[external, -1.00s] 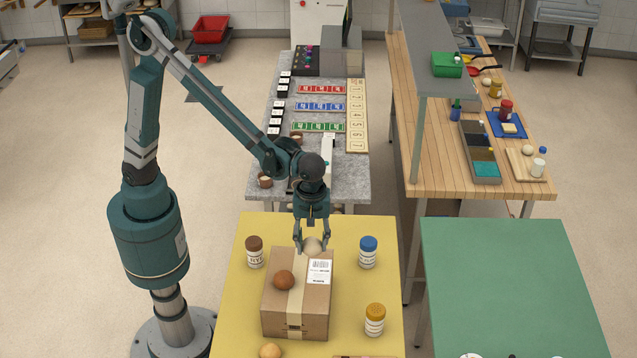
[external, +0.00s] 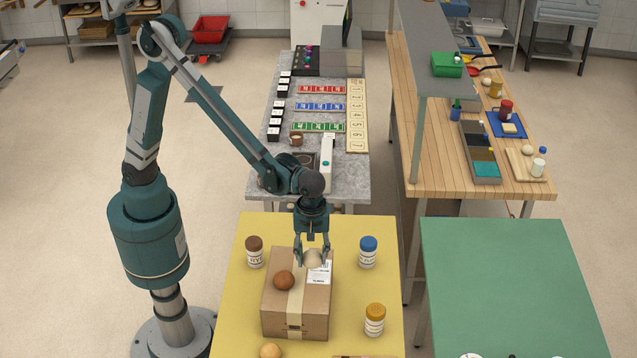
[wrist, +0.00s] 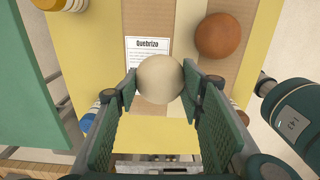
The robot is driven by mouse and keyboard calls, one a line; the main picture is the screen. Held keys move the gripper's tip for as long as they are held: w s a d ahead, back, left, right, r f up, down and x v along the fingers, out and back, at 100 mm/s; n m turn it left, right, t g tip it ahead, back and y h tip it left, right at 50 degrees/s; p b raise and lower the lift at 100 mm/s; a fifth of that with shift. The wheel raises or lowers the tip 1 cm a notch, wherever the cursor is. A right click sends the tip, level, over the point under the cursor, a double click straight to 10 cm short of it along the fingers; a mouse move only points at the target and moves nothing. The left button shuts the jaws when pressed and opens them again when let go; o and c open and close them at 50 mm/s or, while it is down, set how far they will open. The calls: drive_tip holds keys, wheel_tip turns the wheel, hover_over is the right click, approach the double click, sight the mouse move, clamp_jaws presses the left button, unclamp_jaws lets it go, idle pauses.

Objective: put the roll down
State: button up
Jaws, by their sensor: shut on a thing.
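A pale cream roll (external: 312,258) is between the fingers of my gripper (external: 312,262), which is shut on it at the far edge of the cardboard box (external: 297,318). In the wrist view the roll (wrist: 160,79) sits between the two green fingertips, in front of the box's white label (wrist: 148,58). I cannot tell whether the roll touches the box top. A brown roll (external: 284,280) lies on the box to the left of my gripper; it also shows in the wrist view (wrist: 220,35).
The box stands on a yellow table (external: 232,318). Jars with a brown lid (external: 255,252), a blue lid (external: 368,252) and an orange lid (external: 375,320) stand around it. A tan roll (external: 270,351) lies at the near edge. A green table (external: 510,280) is to the right.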

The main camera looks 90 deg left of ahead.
sight(312, 264)
drive_tip(key=shift+f, duration=0.2)
drive_tip(key=shift+f, duration=1.95)
drive_tip(key=shift+f, duration=0.2)
drive_tip(key=o, duration=0.8)
drive_tip(key=shift+r, duration=0.2)
drive_tip(key=shift+r, duration=6)
